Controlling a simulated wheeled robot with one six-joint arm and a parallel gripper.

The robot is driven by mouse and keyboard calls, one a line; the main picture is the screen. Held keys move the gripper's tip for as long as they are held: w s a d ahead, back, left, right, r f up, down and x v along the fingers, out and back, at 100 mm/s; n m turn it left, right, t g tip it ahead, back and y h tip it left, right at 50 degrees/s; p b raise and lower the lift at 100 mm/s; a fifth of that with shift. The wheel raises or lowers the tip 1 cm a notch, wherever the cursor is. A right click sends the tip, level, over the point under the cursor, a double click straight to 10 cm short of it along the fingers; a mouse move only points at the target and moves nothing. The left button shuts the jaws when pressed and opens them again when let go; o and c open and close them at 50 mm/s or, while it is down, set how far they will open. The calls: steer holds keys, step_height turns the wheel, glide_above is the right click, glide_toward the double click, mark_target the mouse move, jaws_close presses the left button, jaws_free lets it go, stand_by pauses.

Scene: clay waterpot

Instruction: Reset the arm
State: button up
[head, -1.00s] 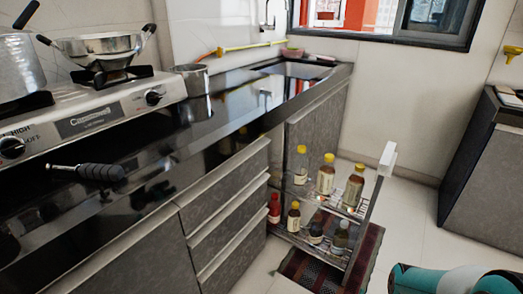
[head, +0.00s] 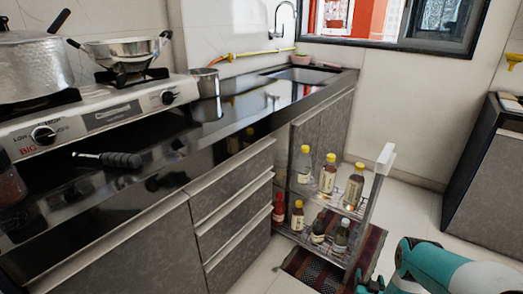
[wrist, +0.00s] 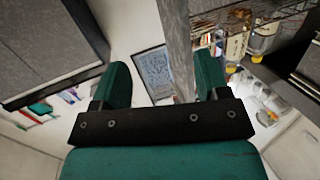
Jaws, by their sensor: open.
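My teal arm enters at the lower right of the head view, and my gripper (head: 372,286) is at the bottom edge there, partly cut off. In the wrist view my gripper (wrist: 161,85) shows two teal fingers spread apart with nothing held between them. A grey upright panel, probably the front of the pull-out rack (wrist: 178,50), runs down beside the right finger. I cannot tell whether they touch. In the head view the gripper is near the foot of that rack's front panel (head: 370,215).
The pull-out rack stands open with several bottles (head: 327,178) on two levels. A dark mat (head: 300,262) lies on the floor by it. The stove (head: 100,115) and black counter (head: 225,118) are at left. Another cabinet (head: 485,190) stands at right. Pale floor between is free.

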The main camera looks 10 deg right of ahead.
steer(key=w+a+r+n+y, duration=0.2)
steer(key=w+a+r+y, duration=0.1)
steer(key=w+r, duration=0.55)
steer(key=w+a+r+n+y, duration=0.1)
steer(key=w+a+r+y, duration=0.3)
steer(key=w+r, duration=0.4)
steer(key=w+a+r+n+g+y, duration=0.3)
steer(key=a+r+n+g+y, duration=0.15)
steer(key=a+r, duration=1.1)
steer(key=s+a+r+n+g+y, duration=0.1)
steer(key=s+a+r+g, duration=0.1)
steer(key=s+a+r, duration=0.45)
steer(key=s+a+r+n+g+y, duration=0.2)
steer(key=s+a+r, duration=0.2)
steer(key=s+r, duration=0.45)
steer(key=s+a+r+n+g+h, duration=0.1)
steer(key=s+r+n+g, duration=0.3)
steer(key=s, duration=0.9)
steer(key=s+a+r+m+g+h, duration=0.1)
steer(key=s+r, duration=0.4)
steer(key=s, duration=0.8)
step_height(320, 180, up, 19)
steer(key=p, duration=1.9)
steer(key=shift+s+d, duration=0.25)
steer(key=shift+d, duration=0.05)
